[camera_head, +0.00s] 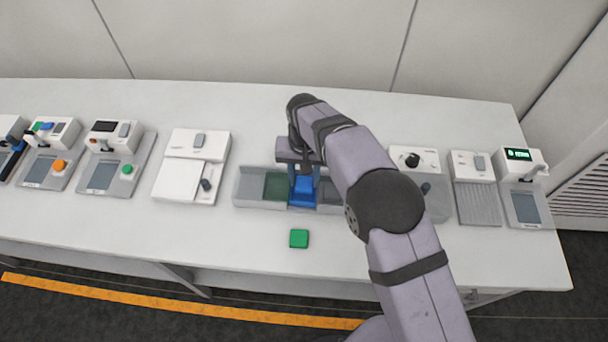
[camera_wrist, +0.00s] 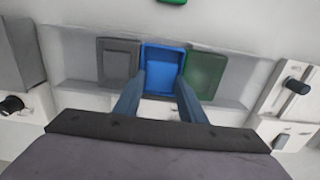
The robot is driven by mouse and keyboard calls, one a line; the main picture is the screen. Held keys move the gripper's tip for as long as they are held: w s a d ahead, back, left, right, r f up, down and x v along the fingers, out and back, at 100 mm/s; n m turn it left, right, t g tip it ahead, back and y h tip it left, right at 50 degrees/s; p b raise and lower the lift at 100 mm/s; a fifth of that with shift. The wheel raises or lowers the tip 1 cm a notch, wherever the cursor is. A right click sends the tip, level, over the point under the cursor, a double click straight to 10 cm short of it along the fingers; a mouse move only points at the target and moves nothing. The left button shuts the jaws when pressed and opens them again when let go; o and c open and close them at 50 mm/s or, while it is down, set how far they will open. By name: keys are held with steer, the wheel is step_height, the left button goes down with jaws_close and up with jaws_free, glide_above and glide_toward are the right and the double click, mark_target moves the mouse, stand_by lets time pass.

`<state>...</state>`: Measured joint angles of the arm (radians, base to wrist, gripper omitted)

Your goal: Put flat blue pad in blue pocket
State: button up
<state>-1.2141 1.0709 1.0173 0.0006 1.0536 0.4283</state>
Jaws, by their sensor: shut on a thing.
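My gripper (camera_head: 303,178) is over the middle of a grey tray and is shut on a flat blue pad (camera_head: 304,187). In the wrist view, its two fingers (camera_wrist: 162,82) straddle a bright blue square. The pocket sits between a green pocket (camera_wrist: 207,68) and a dark grey pocket (camera_wrist: 118,62). In the head view, the arm hides part of the tray's right side.
A green pad (camera_head: 299,238) lies on the bench in front of the tray (camera_head: 248,186). A white device with a slider (camera_head: 190,168) stands left of it, and a device with a black knob (camera_head: 412,160) stands right. The front of the bench is mostly clear.

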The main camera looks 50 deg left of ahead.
steer(key=shift+f, duration=0.2)
steer(key=o, duration=1.1)
steer(key=shift+o, duration=0.2)
steer(key=shift+r, duration=0.15)
steer(key=shift+a+r, duration=0.15)
steer(key=shift+r, duration=0.1)
step_height(320, 180, up, 7)
steer(key=shift+f+b, duration=0.15)
steer(key=shift+b, duration=1.05)
steer(key=shift+f, duration=0.1)
